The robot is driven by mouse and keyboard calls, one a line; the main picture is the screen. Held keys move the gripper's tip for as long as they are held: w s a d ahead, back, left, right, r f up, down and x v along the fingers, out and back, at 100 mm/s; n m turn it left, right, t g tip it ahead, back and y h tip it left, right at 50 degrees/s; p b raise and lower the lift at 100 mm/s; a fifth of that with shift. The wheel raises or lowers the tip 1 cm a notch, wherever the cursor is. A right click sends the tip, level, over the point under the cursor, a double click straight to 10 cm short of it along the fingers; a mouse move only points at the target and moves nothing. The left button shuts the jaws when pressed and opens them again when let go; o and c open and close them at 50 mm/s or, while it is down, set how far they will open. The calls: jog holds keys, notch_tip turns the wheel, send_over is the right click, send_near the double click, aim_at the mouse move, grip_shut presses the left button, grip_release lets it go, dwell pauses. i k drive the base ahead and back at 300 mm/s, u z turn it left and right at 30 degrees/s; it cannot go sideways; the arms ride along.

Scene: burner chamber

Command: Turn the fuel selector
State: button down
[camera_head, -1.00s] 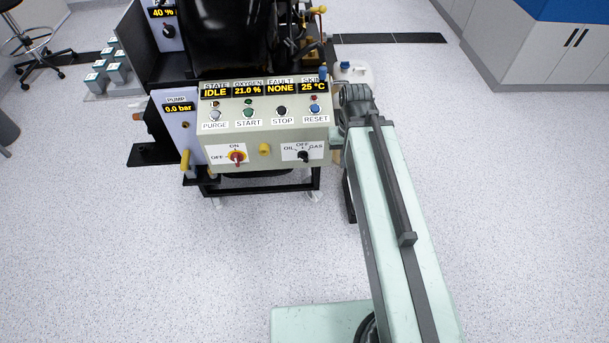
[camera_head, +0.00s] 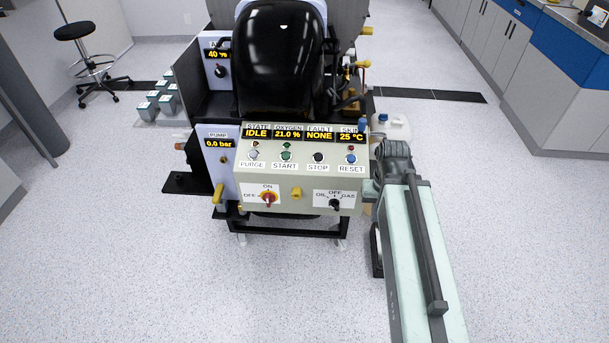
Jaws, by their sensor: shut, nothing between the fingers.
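The fuel selector (camera_head: 335,203) is a small black knob at the lower right of the control panel (camera_head: 300,172). Its white label reads OIL at left, OFF at top and GAS at right. The knob is too small to tell its setting surely. My pale green arm (camera_head: 425,255) rises from the lower right to a grey joint just right of the panel. I cannot make out my gripper; it is hidden behind the arm or outside the picture. Nothing visibly touches the selector.
Above are buttons and displays reading IDLE, 21.0 %, NONE and 25 °C. A glossy black chamber (camera_head: 278,55) stands behind. The floor in front is clear.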

aim_at(333, 203)
jog(key=u, duration=2)
jog(key=k, duration=0.4)
jog(key=z, duration=0.05)
